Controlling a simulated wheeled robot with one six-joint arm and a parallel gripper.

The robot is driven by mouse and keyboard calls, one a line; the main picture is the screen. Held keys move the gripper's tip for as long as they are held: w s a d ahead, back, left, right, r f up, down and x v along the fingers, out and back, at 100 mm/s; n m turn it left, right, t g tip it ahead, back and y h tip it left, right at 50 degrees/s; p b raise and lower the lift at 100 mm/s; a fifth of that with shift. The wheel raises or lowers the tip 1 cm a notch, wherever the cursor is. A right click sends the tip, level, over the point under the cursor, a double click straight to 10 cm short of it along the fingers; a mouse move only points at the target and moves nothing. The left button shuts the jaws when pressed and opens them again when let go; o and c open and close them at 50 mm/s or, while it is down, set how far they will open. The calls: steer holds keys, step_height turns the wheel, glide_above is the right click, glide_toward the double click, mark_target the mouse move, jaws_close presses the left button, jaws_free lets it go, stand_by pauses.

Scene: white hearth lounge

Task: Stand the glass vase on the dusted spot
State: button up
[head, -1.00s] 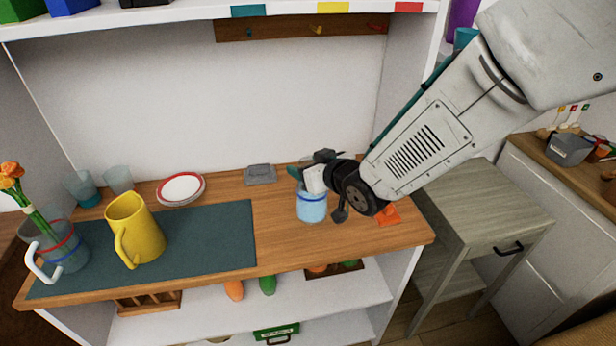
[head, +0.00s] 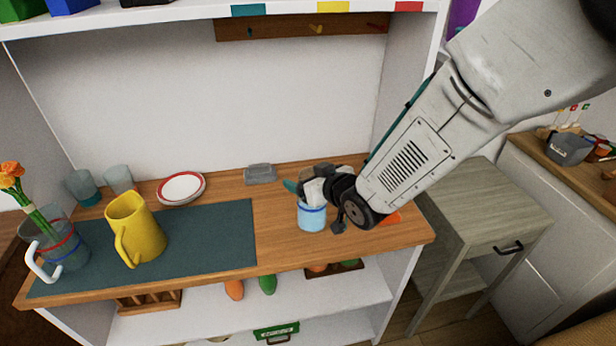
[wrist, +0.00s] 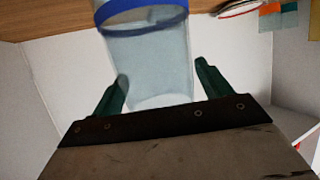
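The glass vase (head: 312,220), clear with a blue band and a pale blue tint below, is at the right part of the wooden counter (head: 285,255). My gripper (head: 313,192) is at its upper part. The vase looks upright. I cannot tell whether its base touches the counter. No dusted spot stands out; an orange piece (head: 392,217) lies partly hidden behind my arm.
A dark mat (head: 200,235) covers the counter's left half, with a yellow jug (head: 140,230) and a glass jug of flowers (head: 68,250). Bare wood lies between mat and vase.

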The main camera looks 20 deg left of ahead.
steer(key=shift+r, duration=0.1)
steer(key=shift+s+d+r, duration=0.15)
steer(key=shift+d, duration=0.05)
steer(key=v, duration=1.2)
steer(key=w+d+r+m+h, duration=0.1)
steer(key=d+r+m+h, duration=0.25)
steer(key=d, duration=0.75)
steer(key=w+d+r+m+h, duration=0.15)
steer(key=d+h, duration=0.35)
steer(key=d, duration=0.7)
steer(key=s+d+r+m+g+h, duration=0.1)
steer(key=s+d+r+m+g, duration=0.1)
steer(key=s+d, duration=0.5)
steer(key=s+d+r+m+g+h, duration=0.1)
steer(key=s+d+r+m+g, duration=0.2)
steer(key=s+d, duration=0.4)
steer(key=s+g, duration=0.1)
steer(key=s, duration=0.7)
steer(key=shift+r+m+g, duration=0.15)
steer(key=shift+m+g, duration=0.15)
steer(key=shift+m, duration=0.1)
